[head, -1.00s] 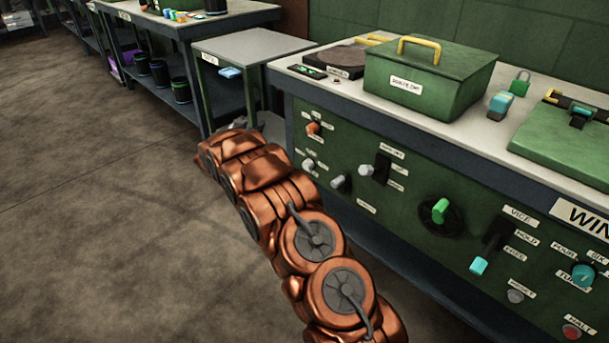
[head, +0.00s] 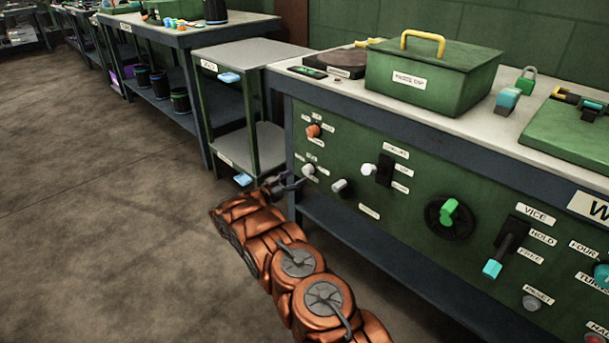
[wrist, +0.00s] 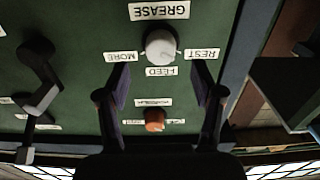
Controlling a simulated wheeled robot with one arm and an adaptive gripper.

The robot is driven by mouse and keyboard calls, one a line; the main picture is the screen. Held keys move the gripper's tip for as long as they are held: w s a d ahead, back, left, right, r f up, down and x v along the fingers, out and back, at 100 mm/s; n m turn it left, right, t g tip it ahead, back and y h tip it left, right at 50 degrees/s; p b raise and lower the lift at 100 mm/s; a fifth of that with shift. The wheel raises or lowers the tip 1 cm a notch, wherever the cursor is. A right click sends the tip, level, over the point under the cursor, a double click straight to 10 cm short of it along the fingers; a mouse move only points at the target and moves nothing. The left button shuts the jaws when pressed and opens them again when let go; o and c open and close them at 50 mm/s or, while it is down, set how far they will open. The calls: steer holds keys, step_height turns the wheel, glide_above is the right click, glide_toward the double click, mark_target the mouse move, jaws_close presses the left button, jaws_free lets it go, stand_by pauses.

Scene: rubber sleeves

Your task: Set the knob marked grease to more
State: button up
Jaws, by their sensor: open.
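The grease knob is a pale round knob (wrist: 160,47) on the green panel, under an upside-down GREASE label (wrist: 159,11) in the wrist view. MORE (wrist: 120,57) is on its left there, REST (wrist: 202,54) on its right and FEED (wrist: 161,71) just below. Which label the knob points to I cannot tell. It also shows as a small pale knob (head: 308,169) in the head view. My gripper (wrist: 161,76) is open, its two fingers spread to either side of the knob's line, with no visible contact. In the head view my gripper (head: 288,186) is close to the panel.
An orange knob (wrist: 154,120) sits close by on the panel. A grey lever (wrist: 38,82) stands out at left in the wrist view. A shelf cart (head: 262,150) stands left of the bench. Open floor lies to the left.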

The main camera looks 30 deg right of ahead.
mark_target(305, 171)
steer(key=shift+b+x, duration=0.45)
steer(key=shift+x, duration=2.2)
steer(key=shift+a, duration=0.1)
steer(key=c, duration=1.1)
steer(key=shift+c, duration=0.2)
